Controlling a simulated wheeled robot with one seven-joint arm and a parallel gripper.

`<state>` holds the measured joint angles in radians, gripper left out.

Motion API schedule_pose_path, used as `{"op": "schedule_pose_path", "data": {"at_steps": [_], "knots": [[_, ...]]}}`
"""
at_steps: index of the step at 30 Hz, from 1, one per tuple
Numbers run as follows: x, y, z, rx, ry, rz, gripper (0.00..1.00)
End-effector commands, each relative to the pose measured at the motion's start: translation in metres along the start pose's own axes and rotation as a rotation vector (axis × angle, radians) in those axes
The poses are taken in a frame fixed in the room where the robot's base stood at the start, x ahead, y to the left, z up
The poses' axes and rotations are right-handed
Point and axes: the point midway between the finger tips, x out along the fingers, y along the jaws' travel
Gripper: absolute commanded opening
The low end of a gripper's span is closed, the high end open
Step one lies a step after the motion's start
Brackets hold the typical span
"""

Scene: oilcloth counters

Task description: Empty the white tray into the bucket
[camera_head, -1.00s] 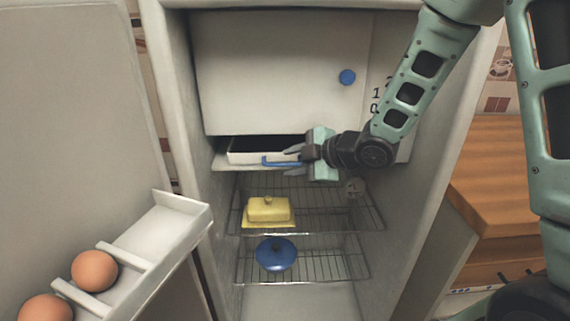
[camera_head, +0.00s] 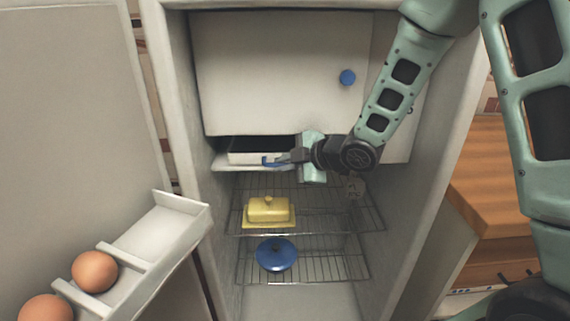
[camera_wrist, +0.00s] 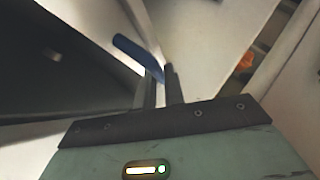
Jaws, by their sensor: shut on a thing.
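The white tray (camera_head: 240,157) sits in the slot under the white compartment door inside the open fridge. Its dark inside shows as a narrow strip, and I cannot tell what lies in it. A blue handle (camera_head: 268,161) runs along its front. My gripper (camera_head: 284,158) is at the right part of this handle, shut on it. In the wrist view the blue handle (camera_wrist: 133,53) reaches in between my two close fingers (camera_wrist: 163,78). No bucket shows in these views.
The open door at left carries a rack (camera_head: 165,235) with eggs (camera_head: 94,271). A wooden counter (camera_head: 500,190) stands at right.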

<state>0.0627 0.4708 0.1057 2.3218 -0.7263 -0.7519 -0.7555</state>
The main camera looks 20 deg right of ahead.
Motion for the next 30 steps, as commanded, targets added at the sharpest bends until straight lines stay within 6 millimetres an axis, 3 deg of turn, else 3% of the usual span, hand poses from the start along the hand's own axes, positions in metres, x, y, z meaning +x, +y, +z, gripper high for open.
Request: {"op": "schedule_pose_path", "data": {"at_steps": [30], "knots": [[-0.022,-0.032,-0.022,0.003,0.001,-0.003,0.00]]}}
